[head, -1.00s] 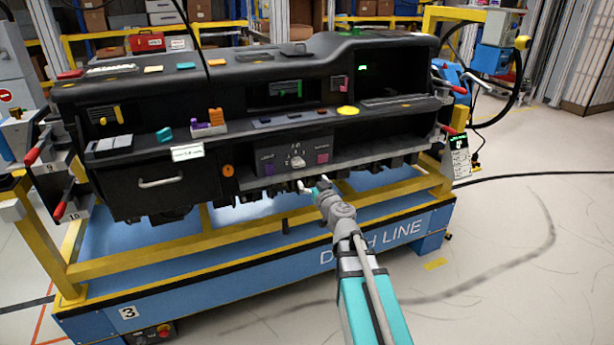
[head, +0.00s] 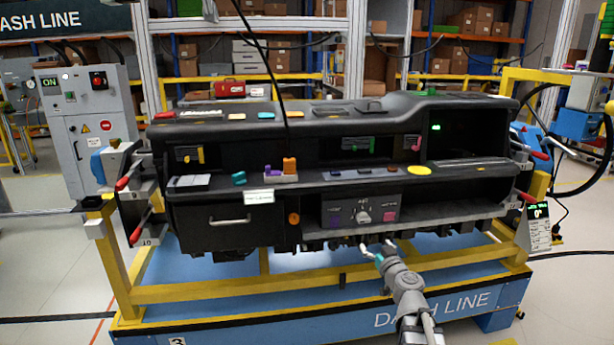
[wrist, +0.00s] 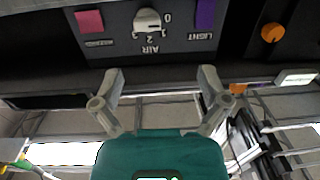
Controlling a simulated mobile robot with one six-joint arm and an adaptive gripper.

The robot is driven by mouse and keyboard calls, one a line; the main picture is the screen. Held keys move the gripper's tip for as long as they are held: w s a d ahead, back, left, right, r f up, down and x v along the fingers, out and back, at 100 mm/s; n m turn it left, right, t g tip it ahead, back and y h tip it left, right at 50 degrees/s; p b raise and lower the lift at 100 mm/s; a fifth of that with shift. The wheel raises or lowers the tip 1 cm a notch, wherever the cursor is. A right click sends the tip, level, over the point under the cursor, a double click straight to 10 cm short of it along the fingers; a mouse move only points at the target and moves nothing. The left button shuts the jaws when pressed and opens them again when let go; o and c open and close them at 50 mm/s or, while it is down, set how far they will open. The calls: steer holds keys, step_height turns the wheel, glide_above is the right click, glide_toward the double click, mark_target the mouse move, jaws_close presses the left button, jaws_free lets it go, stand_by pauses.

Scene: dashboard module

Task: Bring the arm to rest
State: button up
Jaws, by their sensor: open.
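My gripper (head: 378,250) is open and empty in the head view, just in front of and below the lower edge of the black dashboard module (head: 240,205). In the wrist view my gripper (wrist: 160,85) shows two spread grey fingers with nothing between them. Beyond the fingertips is the control panel (head: 350,212) with a white knob (wrist: 148,20), a pink button (wrist: 89,21) and a purple switch (wrist: 205,13). The fingertips look close to the panel's lower edge; I cannot tell whether they touch it.
The dashboard sits on a yellow and blue cart (head: 280,325). Red-handled clamps (head: 138,235) stand at its ends. A grey cabinet (head: 95,115) is at the left. Cables hang in front of the module and at the right. Open floor (head: 570,290) lies at the right.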

steer(key=s+a+f+n+g+y, duration=0.35)
steer(key=s+a+f+g, duration=0.55)
steer(key=a, duration=0.3)
steer(key=s+d+f+m+g+h, duration=0.3)
steer(key=s+f+g, duration=0.1)
steer(key=s+f, duration=0.15)
steer(key=s+d+f+m+g+h, duration=0.25)
steer(key=s+f+g+h, duration=0.2)
steer(key=s, duration=0.25)
step_height(320, 180, up, 26)
steer(key=y+p, duration=0.1)
steer(key=p, duration=2.4)
steer(key=shift+w+a, duration=0.2)
steer(key=shift+w, duration=0.15)
steer(key=shift+c, duration=0.2)
steer(key=c, duration=0.5)
